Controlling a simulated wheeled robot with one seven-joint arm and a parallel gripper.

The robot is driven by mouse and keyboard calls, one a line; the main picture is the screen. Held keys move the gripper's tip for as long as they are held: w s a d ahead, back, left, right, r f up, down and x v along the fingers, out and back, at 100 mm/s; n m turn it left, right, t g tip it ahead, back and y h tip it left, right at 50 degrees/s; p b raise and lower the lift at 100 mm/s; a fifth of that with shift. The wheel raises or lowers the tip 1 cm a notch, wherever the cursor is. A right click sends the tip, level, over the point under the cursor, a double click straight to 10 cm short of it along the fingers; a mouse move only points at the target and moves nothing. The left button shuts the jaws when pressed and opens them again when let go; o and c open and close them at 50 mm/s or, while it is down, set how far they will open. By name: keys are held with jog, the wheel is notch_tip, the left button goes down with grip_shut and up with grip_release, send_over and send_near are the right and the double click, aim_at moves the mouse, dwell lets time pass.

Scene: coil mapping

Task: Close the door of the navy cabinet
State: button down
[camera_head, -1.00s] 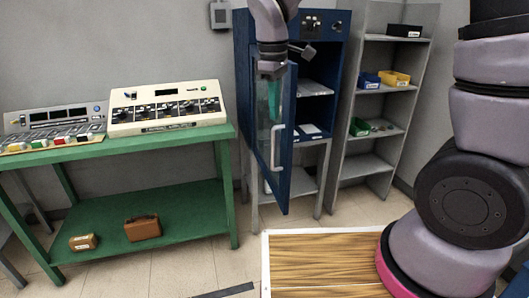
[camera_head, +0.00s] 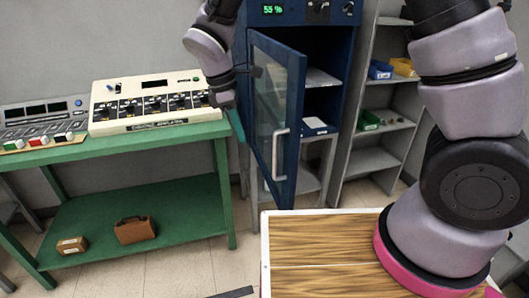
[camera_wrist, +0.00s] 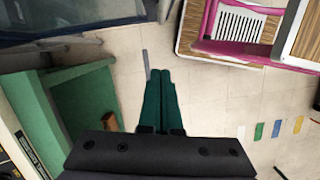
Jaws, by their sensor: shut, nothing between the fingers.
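The navy cabinet (camera_head: 338,45) stands against the back wall in the head view. Its glass-paned door (camera_head: 275,110) is swung open toward the front, with a pale vertical handle (camera_head: 280,153) on it. The dark inside shows to the right of the door. My gripper (camera_head: 238,125) is left of the door, pointing down, with its teal fingers together and empty. In the head view it appears beside the door's glass side, and I cannot tell whether it touches. In the wrist view my gripper's fingers (camera_wrist: 160,100) are shut over the floor.
A green bench (camera_head: 130,220) with a cream control console (camera_head: 155,103) stands left of the cabinet. A grey shelf (camera_head: 375,160) with small bins stands on its right. A wood-topped surface (camera_head: 325,240) is in front. Floor shows between them.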

jog(key=d+f, duration=0.6)
jog(key=f, duration=0.3)
jog(key=shift+w+d+f, duration=0.2)
jog(key=shift+w+f, duration=0.1)
jog(key=shift+f, duration=0.05)
